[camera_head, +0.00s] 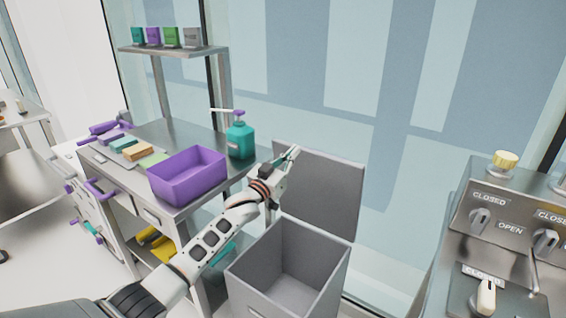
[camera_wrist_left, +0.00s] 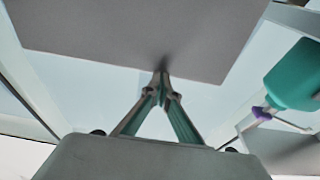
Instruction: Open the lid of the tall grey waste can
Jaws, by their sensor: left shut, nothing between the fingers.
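The tall grey waste can (camera_head: 258,278) stands in the lower middle of the head view, and its empty inside shows. Its grey lid (camera_head: 322,190) stands raised, roughly upright, at the can's back side. My left gripper (camera_head: 293,152) is at the lid's upper left edge. In the left wrist view the left gripper (camera_wrist_left: 161,76) has its fingertips together at the edge of the lid (camera_wrist_left: 140,35); they look to touch it or nearly so. Nothing is between the fingers. My right gripper is not in view.
A metal table left of the can holds a purple bin (camera_head: 188,176), a teal pump bottle (camera_head: 240,140) and several sponges. A shelf (camera_head: 170,50) with small boxes stands behind. A metal control panel (camera_head: 510,225) with knobs is at the right. A glass wall is behind the lid.

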